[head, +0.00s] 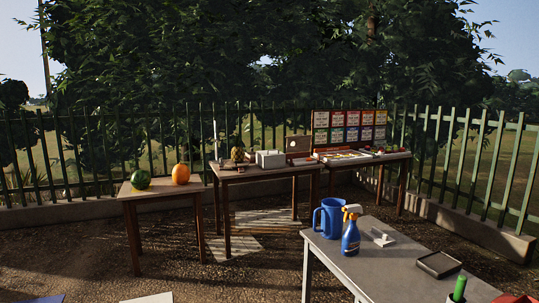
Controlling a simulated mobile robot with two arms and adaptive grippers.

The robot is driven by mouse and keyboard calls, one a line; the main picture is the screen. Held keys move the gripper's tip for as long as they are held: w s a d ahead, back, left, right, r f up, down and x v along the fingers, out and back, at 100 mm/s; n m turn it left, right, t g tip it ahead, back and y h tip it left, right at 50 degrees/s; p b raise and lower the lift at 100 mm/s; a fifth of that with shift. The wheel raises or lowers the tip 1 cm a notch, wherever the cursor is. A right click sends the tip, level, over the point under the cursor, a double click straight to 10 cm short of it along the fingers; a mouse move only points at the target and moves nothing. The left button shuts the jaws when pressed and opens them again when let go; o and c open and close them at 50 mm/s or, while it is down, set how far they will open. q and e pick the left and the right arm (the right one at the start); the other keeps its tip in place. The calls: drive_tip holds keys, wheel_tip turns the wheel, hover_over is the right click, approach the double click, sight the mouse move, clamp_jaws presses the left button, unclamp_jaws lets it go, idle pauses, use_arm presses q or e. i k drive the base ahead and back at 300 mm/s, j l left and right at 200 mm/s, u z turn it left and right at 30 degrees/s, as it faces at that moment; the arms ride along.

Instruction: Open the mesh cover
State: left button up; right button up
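I cannot make out a mesh cover in the head view. The middle wooden table (245,175) bears a pineapple-like fruit (237,155), a whitish box (270,159) and a small brown upright panel (298,144). Whether any of these is or has a mesh cover is too small to tell. Neither of my grippers is in view.
A small table (138,191) at left holds a green melon (140,180) and an orange fruit (181,174). The grey table (395,270) at right holds a blue jug (329,219), a spray bottle (351,232) and a dark tray (439,264). Gravel between is open.

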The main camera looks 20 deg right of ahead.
sight(273, 157)
drive_tip(key=i+l, duration=0.15)
drive_tip(key=i, duration=0.3)
drive_tip(key=i+l, duration=0.15)
drive_tip(key=i, duration=0.25)
drive_tip(key=i+l, duration=0.15)
drive_tip(key=i, duration=1.15)
drive_tip(key=i+l, duration=0.1)
drive_tip(key=i, duration=1.25)
drive_tip(key=i+l, duration=0.15)
drive_tip(key=i, duration=1.15)
drive_tip(key=i+l, duration=0.15)
drive_tip(key=l, duration=0.2)
drive_tip(key=i+l, duration=0.2)
drive_tip(key=l, duration=0.15)
drive_tip(key=i+l, duration=0.15)
drive_tip(key=l, duration=0.2)
drive_tip(key=i+l, duration=0.15)
drive_tip(key=l, duration=0.2)
